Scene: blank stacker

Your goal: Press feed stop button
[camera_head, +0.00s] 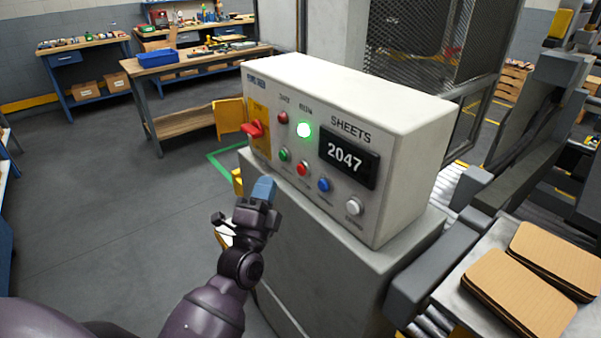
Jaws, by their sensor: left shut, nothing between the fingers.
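A cream control box (395,125) stands on a grey pedestal. Its front has a row of buttons: green (285,155), red (302,168), blue (324,184) and white (354,206). The labels under them are too small to read, so I cannot confirm which is feed stop; the red one is a candidate. Above them are a dark red lamp (283,118), a lit green lamp (304,130) and a SHEETS display (345,158) reading 2047. My left gripper (264,189) is shut and empty, with blue-grey fingertips, below and left of the button row. My right gripper is out of view.
A red switch (253,130) on a yellow plate sticks out at the panel's left, beside an open yellow flap (229,117). Cardboard stacks (515,295) lie at the lower right by a roller conveyor. Workbenches (165,68) stand behind. Grey floor at left is clear.

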